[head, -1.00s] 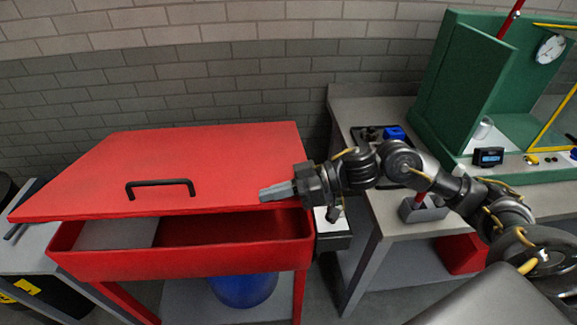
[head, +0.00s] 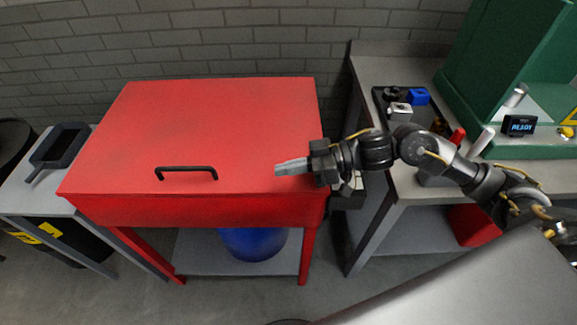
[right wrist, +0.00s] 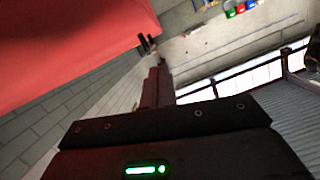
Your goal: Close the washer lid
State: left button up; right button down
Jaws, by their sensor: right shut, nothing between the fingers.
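The red washer lid (head: 215,125) lies down flat on the red washer basin (head: 200,210) in the head view, with no visible gap at the front edge. Its black handle (head: 187,170) is near the front edge. My right gripper (head: 278,169) is shut and empty, at the front right part of the lid, to the right of the handle. I cannot tell whether its fingers touch the lid. The red lid also shows at the left in the right wrist view (right wrist: 60,50). My left gripper is not in view.
A grey workbench (head: 420,195) stands to the right, with small parts and a green cabinet (head: 500,60). A grey side table (head: 35,200) with a black pan (head: 60,145) is at the left. A blue barrel (head: 252,243) sits below the basin.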

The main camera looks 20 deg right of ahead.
jog(key=s+d+r+p, duration=0.3)
jog(key=d+r+p, duration=0.3)
jog(key=d, duration=0.3)
jog(key=shift+p, duration=0.9)
jog(key=shift+d+r, duration=0.1)
jog(key=shift+d, duration=0.05)
jog(key=shift+s, duration=0.1)
